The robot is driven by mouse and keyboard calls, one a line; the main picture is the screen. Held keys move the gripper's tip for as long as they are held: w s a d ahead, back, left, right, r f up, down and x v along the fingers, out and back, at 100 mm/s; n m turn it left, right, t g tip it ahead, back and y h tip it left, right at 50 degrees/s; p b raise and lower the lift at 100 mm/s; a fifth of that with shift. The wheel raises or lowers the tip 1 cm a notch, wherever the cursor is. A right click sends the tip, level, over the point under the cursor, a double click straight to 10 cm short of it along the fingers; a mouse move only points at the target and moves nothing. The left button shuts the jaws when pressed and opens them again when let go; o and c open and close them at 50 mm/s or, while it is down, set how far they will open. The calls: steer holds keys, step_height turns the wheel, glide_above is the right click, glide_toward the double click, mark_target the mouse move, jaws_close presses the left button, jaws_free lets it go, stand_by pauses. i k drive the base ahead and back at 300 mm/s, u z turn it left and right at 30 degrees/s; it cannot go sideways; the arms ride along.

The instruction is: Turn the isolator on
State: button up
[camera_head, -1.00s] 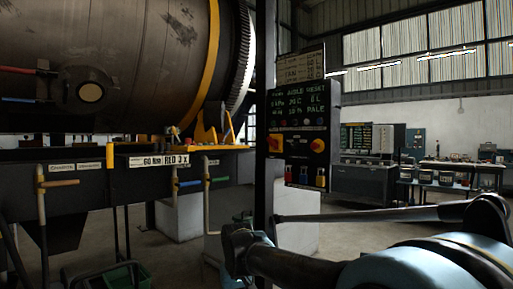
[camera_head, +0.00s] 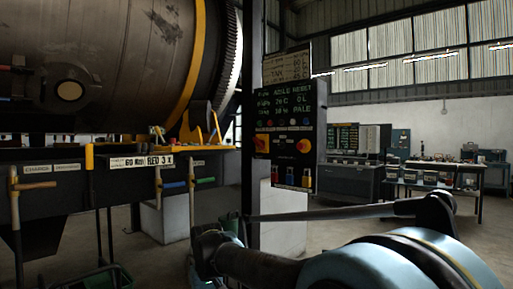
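A dark control panel (camera_head: 284,120) is mounted on a post in the middle of the head view. It has green lettered readouts on top and a row of small round buttons below. Two rotary switches sit lower on it, a left one (camera_head: 262,144) and a right one (camera_head: 304,146), each red-orange on yellow. I cannot read which is the isolator or how they are set. My gripper (camera_head: 203,250) seems to be the dark end of my arm, low and left of the post, apart from the panel. Its fingers cannot be made out.
A large brown drum (camera_head: 100,65) with a yellow band fills the upper left. Below it is a dark beam with labels and levers (camera_head: 157,185). Several coloured padlock-like items (camera_head: 306,178) hang under the switches. Benches (camera_head: 430,180) stand far right; open floor lies before them.

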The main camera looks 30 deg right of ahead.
mark_target(261, 143)
steer(key=i, duration=0.9)
